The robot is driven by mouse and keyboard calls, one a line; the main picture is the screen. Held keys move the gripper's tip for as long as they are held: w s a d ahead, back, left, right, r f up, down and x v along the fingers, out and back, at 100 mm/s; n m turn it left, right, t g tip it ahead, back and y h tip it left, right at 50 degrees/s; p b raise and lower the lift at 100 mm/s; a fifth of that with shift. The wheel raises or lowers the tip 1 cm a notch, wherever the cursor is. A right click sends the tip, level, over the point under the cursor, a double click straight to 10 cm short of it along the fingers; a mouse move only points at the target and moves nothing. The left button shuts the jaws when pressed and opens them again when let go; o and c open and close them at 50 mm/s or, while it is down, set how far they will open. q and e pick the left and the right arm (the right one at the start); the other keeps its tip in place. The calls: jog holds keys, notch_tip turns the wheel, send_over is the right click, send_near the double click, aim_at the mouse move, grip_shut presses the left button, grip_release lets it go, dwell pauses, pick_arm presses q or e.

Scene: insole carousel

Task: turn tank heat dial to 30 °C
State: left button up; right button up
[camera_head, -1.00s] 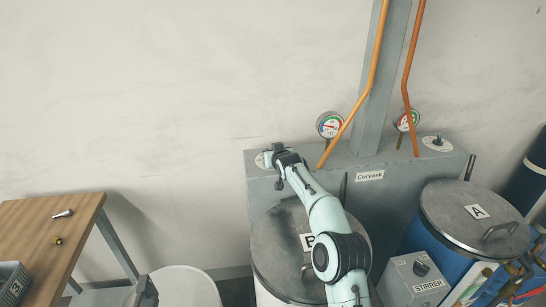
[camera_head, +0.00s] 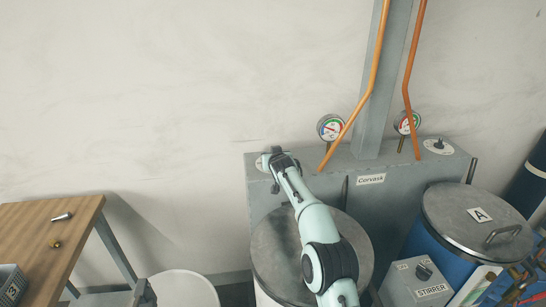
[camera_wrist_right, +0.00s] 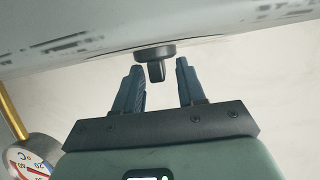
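The dark heat dial knob (camera_wrist_right: 155,65) shows in the right wrist view on the underside of the grey tank in that picture. My right gripper (camera_wrist_right: 160,75) is open, its two blue-grey fingers on either side of the knob with a gap on each side. In the head view my right gripper (camera_head: 275,157) is at the left end of the tank top (camera_head: 330,160), over a pale dial plate (camera_head: 262,162), and hides the knob. The dial's pointer setting cannot be read. My left gripper is not in view.
A second dial (camera_head: 438,146) is at the tank's right end. Drum A (camera_head: 470,205), a stirrer box (camera_head: 420,280) and a lidded drum (camera_head: 290,250) stand in front.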

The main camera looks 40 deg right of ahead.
jog(key=shift+s+a+b, duration=0.2)
jog(key=shift+s+b, duration=0.05)
jog(key=shift+b, duration=0.15)
jog(key=b+v, duration=0.4)
jog(key=v, duration=0.1)
jog(key=shift+s+a+r, duration=0.15)
jog(key=shift+s+a, duration=0.05)
jog(key=shift+s, duration=0.15)
pick_arm(q)
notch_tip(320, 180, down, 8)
jog(key=b, duration=0.3)
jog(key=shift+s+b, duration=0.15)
jog(key=shift+b, duration=0.15)
pick_arm(e)
jog(key=v, duration=0.7)
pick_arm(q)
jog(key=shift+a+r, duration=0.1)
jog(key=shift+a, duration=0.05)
